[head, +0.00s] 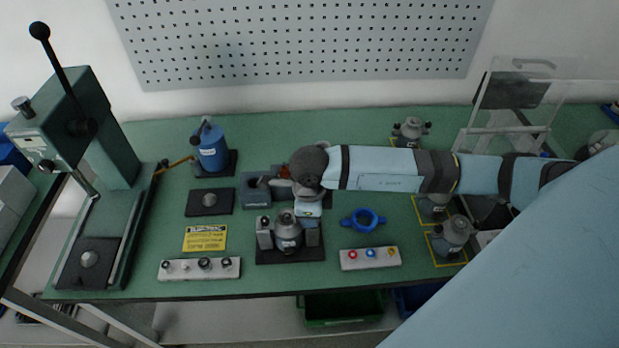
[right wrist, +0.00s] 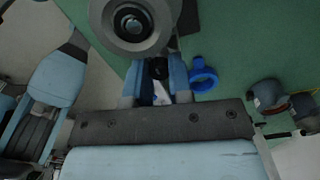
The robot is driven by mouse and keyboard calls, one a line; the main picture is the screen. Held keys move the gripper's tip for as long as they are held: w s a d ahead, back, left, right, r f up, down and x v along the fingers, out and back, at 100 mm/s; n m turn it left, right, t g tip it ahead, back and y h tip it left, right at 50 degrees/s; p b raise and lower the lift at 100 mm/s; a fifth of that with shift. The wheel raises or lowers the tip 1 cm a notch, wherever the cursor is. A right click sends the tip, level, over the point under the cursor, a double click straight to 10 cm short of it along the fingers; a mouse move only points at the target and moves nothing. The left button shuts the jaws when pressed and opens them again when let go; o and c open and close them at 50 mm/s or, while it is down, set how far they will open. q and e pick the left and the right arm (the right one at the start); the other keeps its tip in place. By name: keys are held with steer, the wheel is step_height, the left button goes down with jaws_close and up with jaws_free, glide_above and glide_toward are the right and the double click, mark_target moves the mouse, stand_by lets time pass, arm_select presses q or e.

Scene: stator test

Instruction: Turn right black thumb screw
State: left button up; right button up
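A grey stator-like part (head: 288,232) sits in a dark fixture (head: 290,257) near the table's front edge; its round end also shows in the right wrist view (right wrist: 134,22). My right gripper (right wrist: 158,72) has a finger on each side of a small black knob, the right black thumb screw (right wrist: 158,67), beside the part. The knob fills the gap between the fingers, and they appear to touch it. In the head view my right gripper (head: 310,208) is over the fixture's right side and hides the screw. My left gripper is not in view.
A blue ring (head: 363,220) lies right of the fixture. A button box (head: 370,257) is at the front, another control strip (head: 200,268) at the left. A blue pump-like unit (head: 211,152) and a green press (head: 105,140) stand left. Grey parts (head: 453,234) stand right.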

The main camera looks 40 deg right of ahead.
jaws_close()
steer(key=shift+f+n+b, duration=0.15)
steer(key=shift+n+b, duration=0.15)
steer(key=shift+b, duration=0.25)
steer(key=n+b, duration=0.3)
steer(key=shift+b, duration=0.4)
steer(key=shift+n+b, duration=0.3)
steer(key=shift+n, duration=0.1)
steer(key=shift+n+b, duration=0.55)
steer(key=shift+n, duration=0.05)
